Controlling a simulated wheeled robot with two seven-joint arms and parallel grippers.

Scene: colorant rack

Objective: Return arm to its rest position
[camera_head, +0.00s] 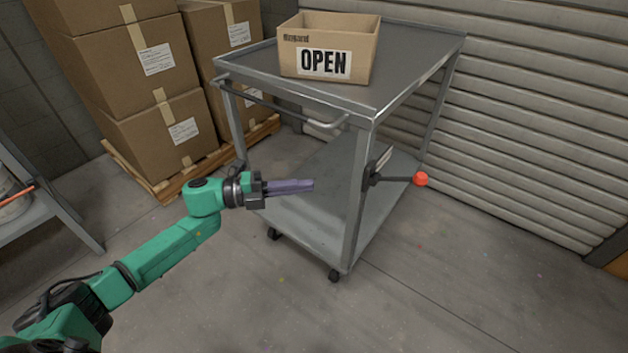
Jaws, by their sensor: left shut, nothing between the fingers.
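My green left arm comes in from the lower left. Its gripper (312,185) is shut, with its grey-purple fingers together and nothing between them. It points right, in front of the lower part of a grey metal cart (410,50), and no contact with the cart can be made out. An open cardboard box (373,62) with an "OPEN" label stands on the cart's top. My right gripper is not in view.
A lever with a red knob (421,179) sticks out from the cart's front right leg. Stacked cartons (110,65) stand on a wooden pallet (133,178) at the back left. A metal shelf (30,222) is at the left edge. The floor at the lower right is clear.

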